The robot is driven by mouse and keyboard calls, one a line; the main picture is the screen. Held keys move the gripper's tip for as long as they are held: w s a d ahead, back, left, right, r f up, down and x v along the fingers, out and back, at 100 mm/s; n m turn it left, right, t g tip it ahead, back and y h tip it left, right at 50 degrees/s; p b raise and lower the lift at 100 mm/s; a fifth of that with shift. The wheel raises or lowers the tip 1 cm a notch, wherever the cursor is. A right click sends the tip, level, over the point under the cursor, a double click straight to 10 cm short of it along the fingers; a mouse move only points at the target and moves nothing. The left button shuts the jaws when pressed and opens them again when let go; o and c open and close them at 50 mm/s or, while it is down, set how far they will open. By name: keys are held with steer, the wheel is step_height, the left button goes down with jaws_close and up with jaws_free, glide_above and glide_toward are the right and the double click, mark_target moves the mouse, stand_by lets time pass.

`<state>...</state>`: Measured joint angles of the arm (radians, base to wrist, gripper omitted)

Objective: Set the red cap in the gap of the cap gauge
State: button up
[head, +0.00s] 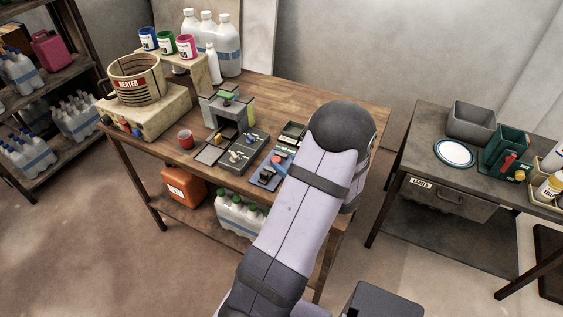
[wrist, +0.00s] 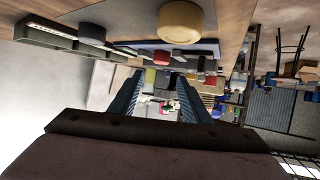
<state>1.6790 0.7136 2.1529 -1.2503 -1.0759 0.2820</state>
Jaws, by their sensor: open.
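A small red round piece (head: 276,159), which looks like the red cap, sits by a blue item on the wooden table, just left of my arm. A blue plate (head: 266,178) with dark upright parts lies nearer the table's front; it may be the cap gauge, but its gap cannot be made out. In the wrist view my gripper (wrist: 158,82) is open, with nothing between its two ribbed fingers. A small red item (wrist: 162,57) shows beyond the fingertips. My arm hides the gripper in the head view.
A tan round object (wrist: 180,22) shows close beyond the fingers. A dark tray with knobs (head: 240,153), a grey stand (head: 228,107) and a red cup (head: 185,138) stand left on the table. The wooden table top (head: 290,95) is bare behind them.

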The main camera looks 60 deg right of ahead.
steer(key=shift+b+v, duration=0.3)
steer(key=shift+v, duration=2.75)
